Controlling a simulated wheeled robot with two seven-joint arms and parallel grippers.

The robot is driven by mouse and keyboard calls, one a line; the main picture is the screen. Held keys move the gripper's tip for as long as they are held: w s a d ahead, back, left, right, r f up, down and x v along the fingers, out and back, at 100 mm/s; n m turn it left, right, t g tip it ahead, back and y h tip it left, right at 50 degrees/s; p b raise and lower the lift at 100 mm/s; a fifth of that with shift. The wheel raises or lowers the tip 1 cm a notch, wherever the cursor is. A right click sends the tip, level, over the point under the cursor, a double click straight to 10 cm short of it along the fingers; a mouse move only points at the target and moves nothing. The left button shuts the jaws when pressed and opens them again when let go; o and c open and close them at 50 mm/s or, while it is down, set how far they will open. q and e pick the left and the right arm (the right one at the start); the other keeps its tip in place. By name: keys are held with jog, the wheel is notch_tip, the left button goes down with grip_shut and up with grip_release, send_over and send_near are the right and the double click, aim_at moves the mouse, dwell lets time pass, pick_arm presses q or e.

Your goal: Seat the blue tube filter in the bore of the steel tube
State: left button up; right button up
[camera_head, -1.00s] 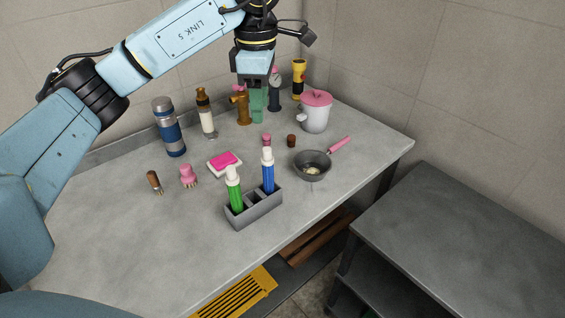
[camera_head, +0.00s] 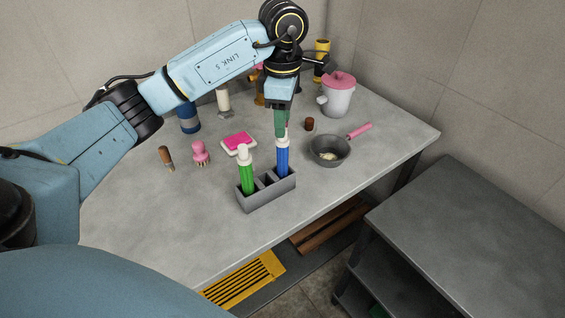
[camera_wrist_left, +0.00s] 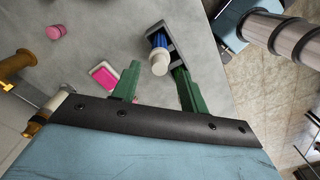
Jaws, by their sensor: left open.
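A blue tube with a white top (camera_head: 283,162), which I take for the blue tube filter, stands upright in the right end of a grey rack (camera_head: 267,199). A similar green tube (camera_head: 247,178) stands in the left end. My left gripper (camera_head: 281,131), with green fingers, is open and points down just above the blue tube. In the left wrist view the blue tube's white top (camera_wrist_left: 159,62) shows between the open fingers (camera_wrist_left: 156,72), not gripped. My right gripper is not in view.
A grey pan (camera_head: 329,150) with a pink handle and a pink-lidded pot (camera_head: 337,98) stand to the right. A pink-and-white sponge (camera_head: 239,142), a pink brush (camera_head: 201,153) and a blue-banded cylinder (camera_head: 189,118) stand left. The front left of the table is clear.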

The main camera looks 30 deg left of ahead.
pick_arm(q)
notch_tip(320, 180, down, 2)
jog(key=shift+f, duration=0.1)
grip_shut()
dwell(0.5)
